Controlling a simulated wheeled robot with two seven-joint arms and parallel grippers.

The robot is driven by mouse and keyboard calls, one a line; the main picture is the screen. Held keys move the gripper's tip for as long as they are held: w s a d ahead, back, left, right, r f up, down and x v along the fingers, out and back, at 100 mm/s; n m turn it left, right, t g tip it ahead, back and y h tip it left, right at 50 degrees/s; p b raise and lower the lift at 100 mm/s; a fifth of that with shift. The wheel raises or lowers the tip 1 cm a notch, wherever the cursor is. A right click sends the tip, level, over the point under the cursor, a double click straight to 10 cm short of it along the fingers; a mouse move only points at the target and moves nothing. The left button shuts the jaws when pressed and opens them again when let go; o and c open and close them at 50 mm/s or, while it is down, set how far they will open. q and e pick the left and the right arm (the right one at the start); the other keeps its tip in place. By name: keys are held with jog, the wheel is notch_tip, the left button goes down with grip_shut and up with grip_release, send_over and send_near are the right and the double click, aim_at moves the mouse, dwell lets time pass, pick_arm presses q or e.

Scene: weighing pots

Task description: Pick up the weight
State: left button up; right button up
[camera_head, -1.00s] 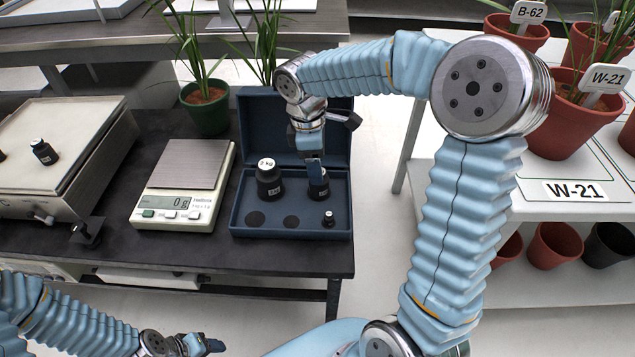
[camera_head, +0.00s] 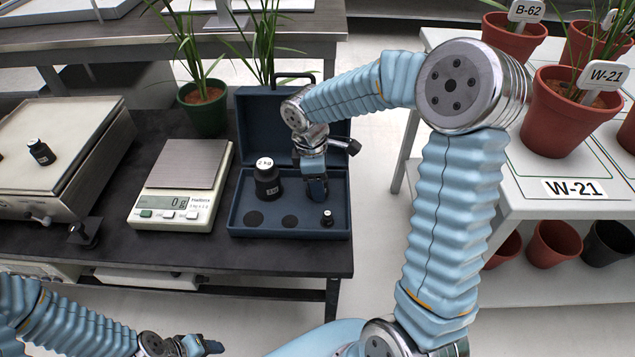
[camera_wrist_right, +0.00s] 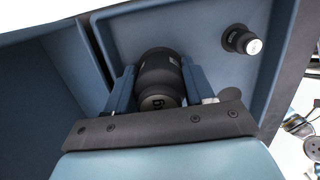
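A dark weight (camera_wrist_right: 160,85) sits between the two fingers of my right gripper (camera_wrist_right: 160,88) in the right wrist view. The fingers stand close along both its sides; whether they press on it is unclear. In the head view my right gripper (camera_head: 316,190) is low inside the blue case (camera_head: 236,215) and hides most of this weight. A larger black weight marked 2 kg (camera_head: 267,182) stands just left of it in the case. A small weight (camera_head: 327,219) stands in front; it also shows in the right wrist view (camera_wrist_right: 243,40). My left gripper (camera_head: 205,345) is at the bottom edge, away from the case.
A scale (camera_head: 175,208) reading 0 g stands left of the case. Another black weight (camera_head: 41,152) is on a larger balance (camera_head: 75,165). A potted plant (camera_head: 205,112) stands behind. The case's raised lid (camera_head: 255,125) is close behind my right gripper.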

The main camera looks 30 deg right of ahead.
grip_shut()
jog(key=shift+r, duration=0.1)
jog(key=shift+w+r, duration=0.1)
jog(key=shift+r, duration=0.4)
notch_tip(320, 180, up, 2)
jog(key=shift+r, duration=0.1)
jog(key=s+a+r, duration=0.6)
jog(key=a+r, duration=0.3)
jog(key=a, duration=0.3)
jog(key=shift+s+a+r, duration=0.2)
jog(key=shift+s+r, duration=0.15)
